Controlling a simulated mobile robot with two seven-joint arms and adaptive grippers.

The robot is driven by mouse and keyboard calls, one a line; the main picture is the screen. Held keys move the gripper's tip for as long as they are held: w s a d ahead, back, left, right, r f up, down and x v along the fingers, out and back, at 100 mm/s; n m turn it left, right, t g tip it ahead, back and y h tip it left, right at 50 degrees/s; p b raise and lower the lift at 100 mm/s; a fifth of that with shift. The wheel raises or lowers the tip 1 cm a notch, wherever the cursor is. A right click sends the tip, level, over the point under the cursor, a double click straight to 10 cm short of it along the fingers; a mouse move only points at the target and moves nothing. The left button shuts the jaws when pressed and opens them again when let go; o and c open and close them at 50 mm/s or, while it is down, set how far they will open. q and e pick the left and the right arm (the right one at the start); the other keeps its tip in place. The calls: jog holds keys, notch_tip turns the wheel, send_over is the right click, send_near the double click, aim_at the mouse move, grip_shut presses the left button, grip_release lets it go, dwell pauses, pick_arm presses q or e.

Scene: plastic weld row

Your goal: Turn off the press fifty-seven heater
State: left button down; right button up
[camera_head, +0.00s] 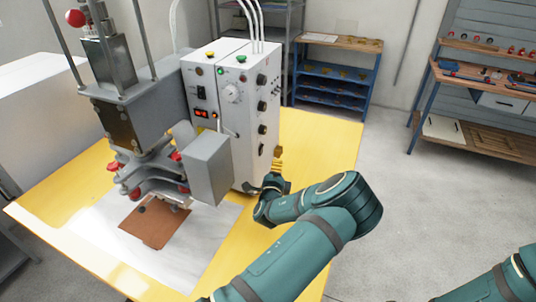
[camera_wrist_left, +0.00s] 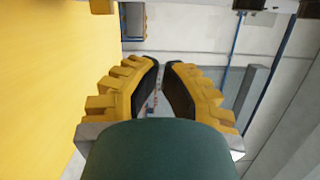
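The press (camera_head: 120,95) stands on a yellow table at the left of the head view, with a brown plate (camera_head: 155,222) under it. Its white control box (camera_head: 240,145) has a lit red display (camera_head: 202,113), a round dial (camera_head: 232,92), a green button (camera_head: 241,58) on top and several black knobs on its right side. I cannot tell which control is the heater's. My left gripper (camera_head: 277,162) is beside the box's lower right side, partly hidden by my arm. In the left wrist view its yellow fingers (camera_wrist_left: 160,68) stand apart with nothing between them. My right gripper is out of view.
The yellow table (camera_head: 325,150) is clear right of the box. A blue-framed shelf (camera_head: 335,85) stands behind, and a workbench (camera_head: 480,80) with small parts is at the far right. Open grey floor lies between. White cables rise from the box.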

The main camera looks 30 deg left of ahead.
aim_at(262, 150)
pick_arm(q)
jog(key=w+a, duration=0.4)
jog(key=a, duration=0.1)
jog(key=shift+w+a+r, duration=0.25)
jog(key=shift+r, duration=0.1)
